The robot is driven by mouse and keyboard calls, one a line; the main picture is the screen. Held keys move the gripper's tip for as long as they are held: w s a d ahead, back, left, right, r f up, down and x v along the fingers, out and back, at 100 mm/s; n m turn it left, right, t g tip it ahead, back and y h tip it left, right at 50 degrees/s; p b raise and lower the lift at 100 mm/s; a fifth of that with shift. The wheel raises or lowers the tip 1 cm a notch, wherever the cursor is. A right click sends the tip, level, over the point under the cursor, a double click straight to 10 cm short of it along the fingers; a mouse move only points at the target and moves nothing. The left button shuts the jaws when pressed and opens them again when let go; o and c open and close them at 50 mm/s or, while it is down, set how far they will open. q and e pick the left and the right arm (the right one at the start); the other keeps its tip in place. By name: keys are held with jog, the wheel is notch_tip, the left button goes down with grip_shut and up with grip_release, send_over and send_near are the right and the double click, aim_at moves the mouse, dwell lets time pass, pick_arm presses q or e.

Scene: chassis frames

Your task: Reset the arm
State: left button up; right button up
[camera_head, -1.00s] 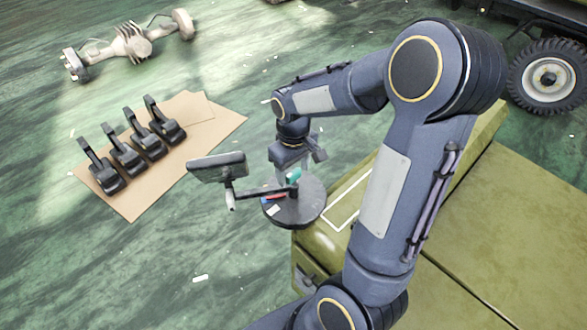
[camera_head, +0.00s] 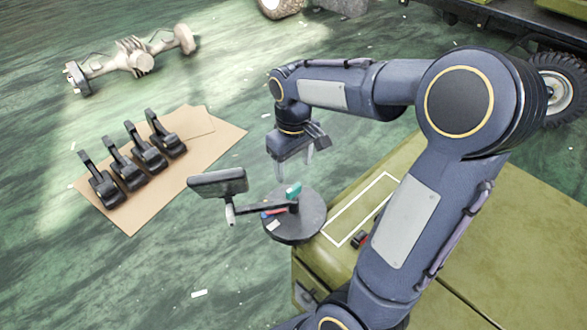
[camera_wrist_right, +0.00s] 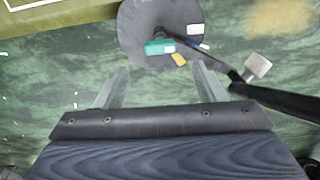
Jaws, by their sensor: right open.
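My right arm comes in from the lower right in the head view. Its gripper (camera_head: 294,165) points down above and slightly behind a round dark tray (camera_head: 300,228). The two fingers also show apart in the right wrist view (camera_wrist_right: 157,88), with nothing between them. The tray carries a teal item (camera_head: 293,190) and small red, blue and white pieces. The teal item also shows in the right wrist view (camera_wrist_right: 159,47), clear of the fingertips. My left gripper is not in view.
An olive cabinet (camera_head: 480,235) with a white outlined rectangle stands beside the tray. A screen on an arm (camera_head: 217,182) juts left of the tray. Several black pedals (camera_head: 148,154) lie on cardboard (camera_head: 205,160). An axle (camera_head: 135,58) and a vehicle wheel (camera_head: 550,85) are farther back.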

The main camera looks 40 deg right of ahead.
dwell(0.5)
jog(key=s+a+r+m+t+y, duration=0.2)
jog(key=s+a+t, duration=0.3)
jog(key=s+a, duration=0.6)
jog(key=s+y, duration=0.1)
jog(key=s, duration=0.2)
jog(key=shift+s+a+m+t+y, duration=0.3)
jog(key=shift+s+a+y, duration=0.1)
dwell(0.9)
